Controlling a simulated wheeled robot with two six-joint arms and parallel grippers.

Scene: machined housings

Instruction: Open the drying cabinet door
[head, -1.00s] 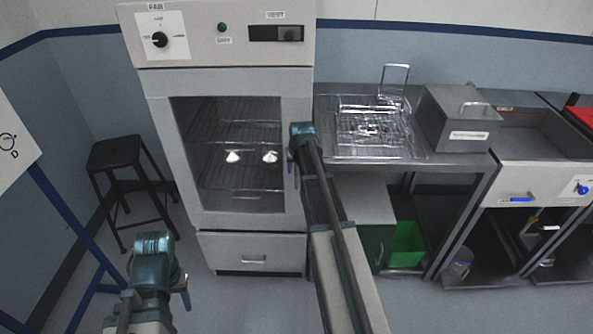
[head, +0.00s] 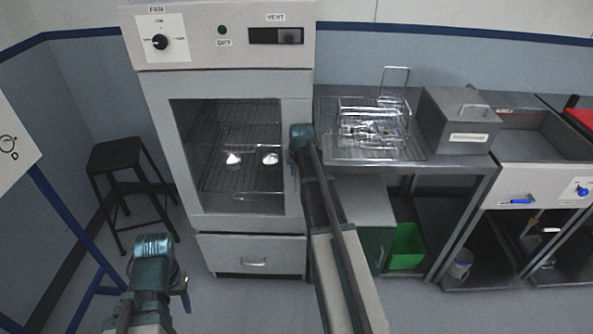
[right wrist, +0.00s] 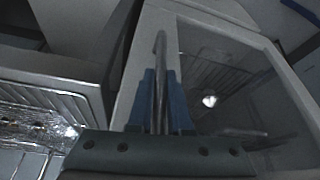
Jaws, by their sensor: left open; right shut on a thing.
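The drying cabinet (head: 223,42) stands at the centre left in the head view. Its windowed door (head: 240,221) looks flush with the front; I cannot tell whether there is a small gap. The door handle (right wrist: 160,62), a thin upright metal bar, shows between the blue fingers of my right gripper (right wrist: 161,105) in the right wrist view. In the head view my right gripper (head: 294,168) is at the door's right edge, shut on the handle and mostly hiding it. My left gripper (head: 183,284) is open and empty, low at the left, apart from the cabinet.
Two small white items sit on a wire shelf behind the glass. A drawer (head: 253,250) is below the door. A black stool (head: 115,155) stands left of the cabinet. A bench with a wire basket (head: 372,125) and a grey lidded box (head: 455,120) adjoins it on the right.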

